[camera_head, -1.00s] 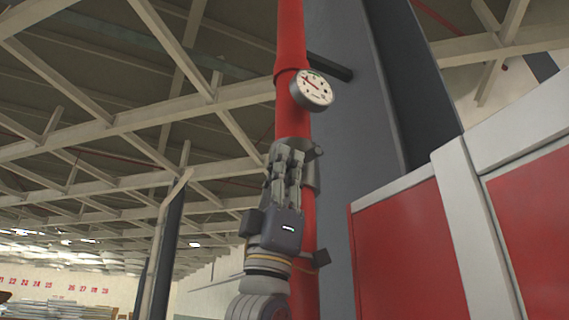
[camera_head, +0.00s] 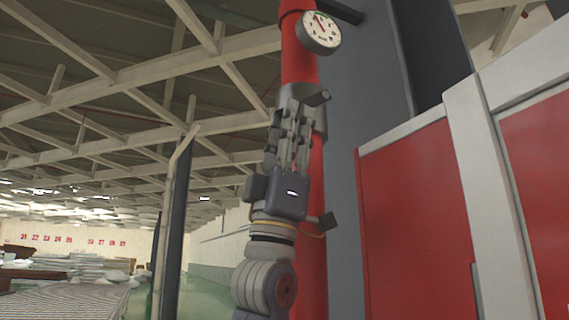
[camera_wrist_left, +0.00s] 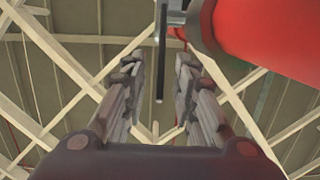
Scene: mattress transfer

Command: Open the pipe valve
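A red vertical pipe (camera_head: 299,62) carries a dark grey valve fitting (camera_head: 320,121), partly hidden behind my left gripper. My left gripper (camera_head: 290,112) points upward in front of this fitting. In the left wrist view, my left gripper (camera_wrist_left: 160,75) is open, with a clear gap between its two fingers. A thin dark valve lever (camera_wrist_left: 161,55) runs lengthwise into that gap, and no finger visibly clamps it. The pipe (camera_wrist_left: 270,35) lies at the upper right there, with a grey fitting beside it. My right gripper is in neither view.
A round white gauge (camera_head: 319,32) sits on the pipe above the fitting. A grey column (camera_head: 368,90) stands behind it. Red and white panels (camera_head: 410,200) close off the right side. Open room lies to the left, with stacked goods (camera_head: 75,268) far back.

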